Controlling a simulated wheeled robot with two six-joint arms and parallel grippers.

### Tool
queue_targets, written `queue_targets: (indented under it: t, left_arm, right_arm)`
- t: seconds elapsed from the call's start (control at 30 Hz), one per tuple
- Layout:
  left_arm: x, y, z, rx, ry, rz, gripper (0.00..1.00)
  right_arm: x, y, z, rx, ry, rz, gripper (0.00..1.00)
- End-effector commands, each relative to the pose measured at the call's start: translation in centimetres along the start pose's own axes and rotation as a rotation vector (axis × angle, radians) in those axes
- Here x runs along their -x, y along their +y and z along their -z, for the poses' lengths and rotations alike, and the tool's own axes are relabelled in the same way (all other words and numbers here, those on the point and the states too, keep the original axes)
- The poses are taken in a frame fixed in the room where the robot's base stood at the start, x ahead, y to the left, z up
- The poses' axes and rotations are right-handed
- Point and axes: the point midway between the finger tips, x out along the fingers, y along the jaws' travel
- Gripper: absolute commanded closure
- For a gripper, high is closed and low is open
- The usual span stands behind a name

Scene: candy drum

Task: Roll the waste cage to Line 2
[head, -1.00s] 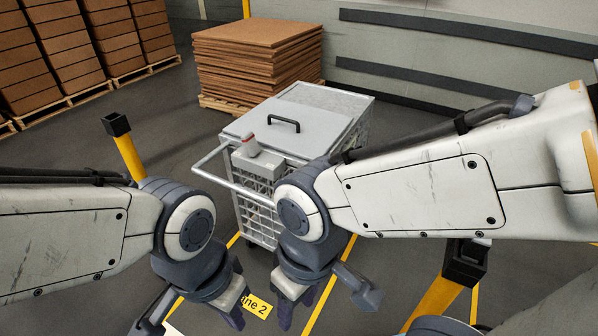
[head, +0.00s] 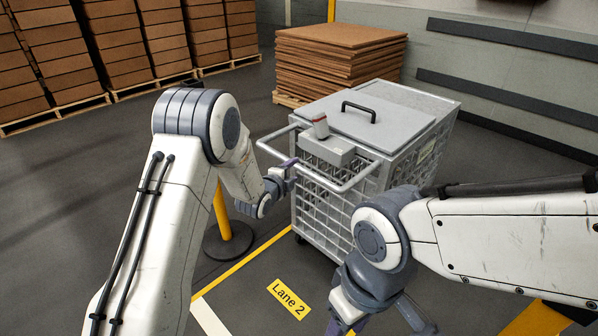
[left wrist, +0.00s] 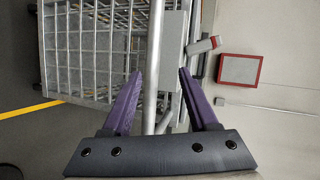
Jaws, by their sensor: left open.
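The waste cage (head: 350,225) is a grey wire cage on wheels with a grey lid (head: 360,112) and black lid handle. Its push bar (head: 335,187) faces me; a grey box (head: 328,149) with a red-tipped part sits behind it. My left gripper (head: 288,170) is at the bar's left side. In the left wrist view, its purple fingers (left wrist: 160,76) are open, with a grey bar between them, not gripped. My right gripper (head: 345,325) hangs low in front of the cage; its fingertips are largely out of frame. A yellow floor label (head: 289,298) appears to read "Lane 2".
A yellow post (head: 224,215) on a dark base stands left of the cage, behind my left arm. A stack of brown sheets (head: 340,60) is behind the cage, stacked boxes (head: 120,50) at the back left. Open floor lies to the left.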

Motion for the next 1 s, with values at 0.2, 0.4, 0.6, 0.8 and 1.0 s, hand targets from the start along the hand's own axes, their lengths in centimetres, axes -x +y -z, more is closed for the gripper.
queue_targets:
  t: [0.2, 0.4, 0.6, 0.8, 1.0]
  left_arm:
    - [-1.6, 1.7, -2.7, -0.132, -0.01, 0.119, 0.41]
    - [-3.4, 1.4, -2.6, -0.139, -0.009, 0.126, 0.41]
    - [-6.9, 1.0, -2.5, -0.137, -0.008, 0.125, 0.41]
    - [-9.8, 0.7, -2.6, -0.136, -0.009, 0.123, 0.41]
    - [-11.4, 0.5, -2.6, -0.136, -0.008, 0.122, 0.41]
  right_arm:
    - [-1.2, 0.1, -0.1, 0.0, 0.0, 0.0, 0.5]
    - [-1.1, 0.1, 0.0, 0.0, 0.001, 0.0, 0.5]
    - [-1.0, 0.1, 0.0, 0.0, 0.0, 0.0, 0.5]
    - [-1.1, 0.1, -0.1, 0.0, 0.0, 0.0, 0.5]
    - [-1.1, 0.1, -0.1, 0.0, 0.0, 0.0, 0.5]
